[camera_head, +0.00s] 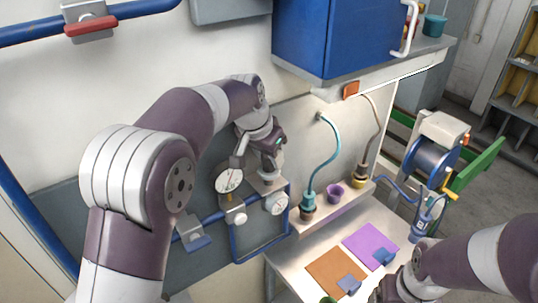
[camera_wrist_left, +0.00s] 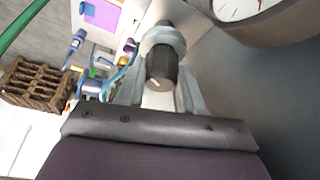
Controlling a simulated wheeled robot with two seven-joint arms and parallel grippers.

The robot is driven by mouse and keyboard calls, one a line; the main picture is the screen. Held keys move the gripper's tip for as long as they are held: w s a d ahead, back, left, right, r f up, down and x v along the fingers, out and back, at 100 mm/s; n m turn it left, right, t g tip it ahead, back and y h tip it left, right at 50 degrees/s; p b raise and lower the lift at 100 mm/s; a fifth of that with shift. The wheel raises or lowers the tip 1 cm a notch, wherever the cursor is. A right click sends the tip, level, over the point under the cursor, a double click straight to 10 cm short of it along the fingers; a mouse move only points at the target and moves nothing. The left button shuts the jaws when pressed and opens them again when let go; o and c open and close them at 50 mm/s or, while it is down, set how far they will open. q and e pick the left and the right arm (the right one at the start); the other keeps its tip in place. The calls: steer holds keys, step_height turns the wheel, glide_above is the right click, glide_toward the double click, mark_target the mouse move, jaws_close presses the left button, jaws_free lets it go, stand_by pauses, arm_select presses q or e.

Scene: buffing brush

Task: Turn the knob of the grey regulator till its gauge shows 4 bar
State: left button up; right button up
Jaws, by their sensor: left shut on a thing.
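The regulator's round white gauge (camera_head: 229,178) is on the wall unit in the head view, and its edge shows at the top of the wrist view (camera_wrist_left: 236,8). The red needle's reading is too small or cut off to tell. The dark ribbed knob (camera_wrist_left: 161,66) sits between the two pale fingers of my left gripper (camera_wrist_left: 160,88), which is shut on it. In the head view my left gripper (camera_head: 270,168) reaches down onto the regulator just right of the gauge, hiding the knob. My right gripper (camera_head: 392,290) is low at the right, its fingers not clear.
A blue pipe (camera_head: 212,218) runs along the wall below the gauge. A shelf holds sockets with a teal hose (camera_head: 331,150) and a purple cup (camera_head: 334,193). The bench has a brown mat (camera_head: 330,272) and a purple mat (camera_head: 365,240). A blue cabinet (camera_head: 325,40) overhangs above.

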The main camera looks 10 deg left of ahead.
arm_select(q)
steer(key=shift+r, duration=0.1)
steer(key=o, duration=1)
steer(key=shift+w, duration=0.1)
steer(key=v, duration=0.3)
steer(key=p+v, duration=0.7)
steer(key=v, duration=0.2)
steer(key=shift+s+r+p, duration=0.2)
steer(key=shift+r+p, duration=0.1)
steer(key=shift+w+f, duration=0.1)
